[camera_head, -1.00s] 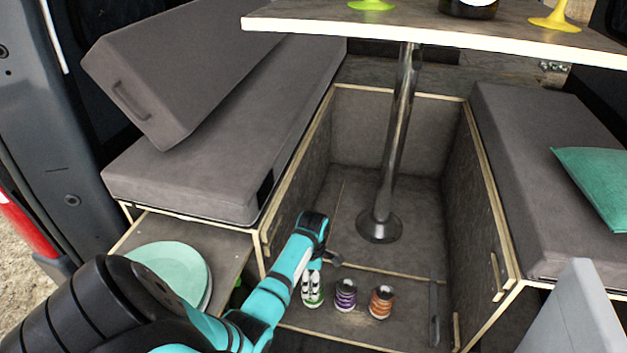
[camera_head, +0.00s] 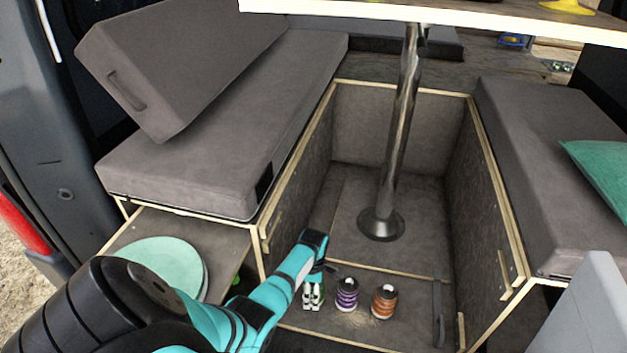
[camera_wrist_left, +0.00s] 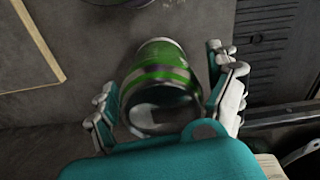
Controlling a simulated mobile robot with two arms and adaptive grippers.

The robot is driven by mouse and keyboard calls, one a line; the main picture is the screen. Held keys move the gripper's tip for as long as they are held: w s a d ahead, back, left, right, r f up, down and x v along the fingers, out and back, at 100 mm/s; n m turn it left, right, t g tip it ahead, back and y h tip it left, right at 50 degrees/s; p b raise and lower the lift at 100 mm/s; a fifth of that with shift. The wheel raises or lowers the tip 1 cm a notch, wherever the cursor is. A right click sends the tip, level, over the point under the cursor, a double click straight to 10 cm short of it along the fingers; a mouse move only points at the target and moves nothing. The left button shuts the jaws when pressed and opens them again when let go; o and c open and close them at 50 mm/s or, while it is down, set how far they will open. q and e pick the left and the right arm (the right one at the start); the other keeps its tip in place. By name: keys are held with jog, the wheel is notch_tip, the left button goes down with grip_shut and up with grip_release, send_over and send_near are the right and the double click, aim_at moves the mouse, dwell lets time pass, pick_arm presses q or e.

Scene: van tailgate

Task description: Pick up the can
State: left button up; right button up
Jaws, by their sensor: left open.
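A green can with pale bands (camera_wrist_left: 160,72) stands on the floor panel in the left wrist view, between the two fingers of my left gripper (camera_wrist_left: 164,84). The fingers are apart, one on each side of it, and a gap shows on the right side. In the head view my left gripper (camera_head: 313,294) reaches down over the green can, mostly hiding it. A purple can (camera_head: 347,294) and an orange can (camera_head: 383,301) stand in a row to its right. My right gripper is not in view.
A table post (camera_head: 398,150) rises from the box floor behind the cans. Wooden box walls (camera_head: 488,190) stand on both sides, with cushioned benches (camera_head: 190,165) beyond them. The tabletop (camera_head: 450,15) hangs above.

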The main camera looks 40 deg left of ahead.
pick_arm(q)
jog(key=c, duration=1.5)
jog(key=shift+c, duration=0.2)
jog(key=shift+r, duration=0.2)
jog(key=shift+r, duration=0.6)
notch_tip(320, 180, up, 2)
jog(key=shift+s+d+r+p, duration=0.1)
jog(key=shift+s+d+p, duration=0.05)
jog(key=shift+p, duration=0.2)
jog(key=s+d+r, duration=0.1)
jog(key=s+d, duration=0.8)
jog(key=s, duration=0.3)
jog(key=shift+s+r, duration=0.15)
jog(key=shift+s, duration=0.15)
